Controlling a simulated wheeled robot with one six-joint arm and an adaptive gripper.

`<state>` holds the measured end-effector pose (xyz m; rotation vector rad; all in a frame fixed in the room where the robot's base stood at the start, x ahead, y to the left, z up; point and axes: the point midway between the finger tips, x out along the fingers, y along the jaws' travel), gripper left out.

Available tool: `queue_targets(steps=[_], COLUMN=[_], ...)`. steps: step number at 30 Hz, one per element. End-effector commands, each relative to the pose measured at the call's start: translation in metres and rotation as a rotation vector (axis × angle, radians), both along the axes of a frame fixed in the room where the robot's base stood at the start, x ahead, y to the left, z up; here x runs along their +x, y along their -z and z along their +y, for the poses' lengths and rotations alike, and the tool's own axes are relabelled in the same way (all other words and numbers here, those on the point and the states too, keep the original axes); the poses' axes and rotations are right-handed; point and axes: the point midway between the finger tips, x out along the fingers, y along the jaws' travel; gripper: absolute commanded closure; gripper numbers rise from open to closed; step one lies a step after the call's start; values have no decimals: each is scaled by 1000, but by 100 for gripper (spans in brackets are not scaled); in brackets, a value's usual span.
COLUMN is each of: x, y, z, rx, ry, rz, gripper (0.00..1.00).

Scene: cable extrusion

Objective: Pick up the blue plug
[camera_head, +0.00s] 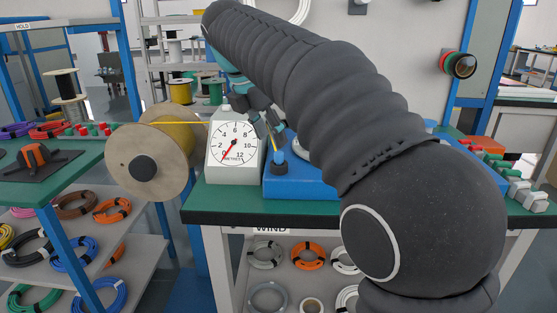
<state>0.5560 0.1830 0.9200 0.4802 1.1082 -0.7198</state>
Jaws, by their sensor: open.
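My gripper (266,118) is at the far end of my dark arm, above the blue machine (300,184) on the green-topped bench. Its jaws are open, and it points down. A small dark blue upright piece (279,166) stands on the machine just below the gripper. It may be the blue plug, but it is too small to tell. My arm hides much of the machine and the bench behind it.
A round-dial metre gauge (234,148) stands left of the machine. A large spool (150,160) feeds yellow cable (185,123) toward it. Red, green and grey parts (500,180) lie at the bench's right end. Cable coils (309,255) rest on the shelf below.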

Motion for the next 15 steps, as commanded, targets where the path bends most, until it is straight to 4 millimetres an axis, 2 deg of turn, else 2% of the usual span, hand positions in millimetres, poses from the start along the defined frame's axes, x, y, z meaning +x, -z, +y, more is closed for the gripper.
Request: queue_targets(steps=[5, 15], x=[4, 18], y=[11, 47], z=[-4, -16], rx=[0, 1], ry=[2, 2], rz=[2, 1], gripper=[49, 49])
